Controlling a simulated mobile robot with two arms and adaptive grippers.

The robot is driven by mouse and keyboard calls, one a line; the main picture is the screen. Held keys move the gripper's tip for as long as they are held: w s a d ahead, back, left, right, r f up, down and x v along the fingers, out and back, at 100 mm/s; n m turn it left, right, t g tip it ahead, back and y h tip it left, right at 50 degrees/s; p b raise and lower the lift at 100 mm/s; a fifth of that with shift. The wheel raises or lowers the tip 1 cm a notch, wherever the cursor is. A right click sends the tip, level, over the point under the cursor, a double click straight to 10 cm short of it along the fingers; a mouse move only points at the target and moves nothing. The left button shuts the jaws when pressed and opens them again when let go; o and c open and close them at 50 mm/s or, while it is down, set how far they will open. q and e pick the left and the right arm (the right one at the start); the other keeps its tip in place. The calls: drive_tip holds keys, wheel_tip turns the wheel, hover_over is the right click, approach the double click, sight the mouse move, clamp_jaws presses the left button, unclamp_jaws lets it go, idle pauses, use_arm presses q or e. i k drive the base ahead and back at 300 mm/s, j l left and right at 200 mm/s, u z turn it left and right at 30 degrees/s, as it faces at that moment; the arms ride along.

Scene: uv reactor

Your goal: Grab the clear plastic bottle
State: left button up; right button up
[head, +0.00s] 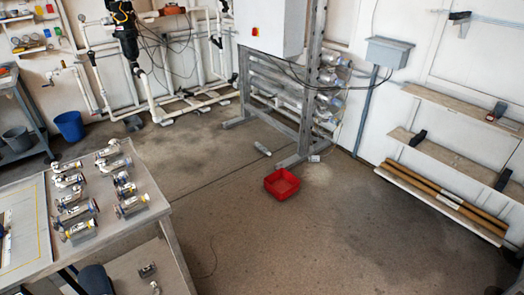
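A small pale, cylindrical thing (262,149) lies on its side on the concrete floor, left of the metal frame's foot. It may be the clear plastic bottle, but it is too small to be sure. A second small pale thing (314,158) is on the floor by the right end of the frame's foot; I cannot tell what it is. Neither of my grippers shows in the head view, so their state and distance from these things are hidden.
A red bin (282,193) sits on the floor in front of the metal frame (308,110). A table (150,207) with several valve-like fittings stands at the left. A blue bucket (70,126) is behind it. The floor at centre and right is open.

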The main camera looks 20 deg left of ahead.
sight(260, 146)
drive_tip(key=i+z, duration=0.1)
drive_tip(key=i, duration=0.75)
drive_tip(key=i+u, duration=0.25)
drive_tip(key=i, duration=0.25)
drive_tip(key=i+u, duration=0.3)
drive_tip(key=i, duration=0.15)
drive_tip(key=i+l+u, duration=0.25)
drive_tip(key=i, duration=0.2)
drive_tip(key=i+j+u, duration=0.25)
drive_tip(key=i+u, duration=0.15)
drive_tip(key=i, duration=0.15)
drive_tip(key=i+j+u, duration=0.1)
drive_tip(key=i+u, duration=0.35)
drive_tip(key=i+l+u, duration=0.15)
drive_tip(key=i+u, duration=0.25)
drive_tip(key=i, duration=0.25)
drive_tip(key=i+j+z, duration=0.1)
drive_tip(key=i+z, duration=0.3)
drive_tip(key=i+j+z, duration=0.35)
drive_tip(key=i, duration=0.15)
drive_tip(key=i+j+z, duration=0.25)
drive_tip(key=i+z, duration=0.15)
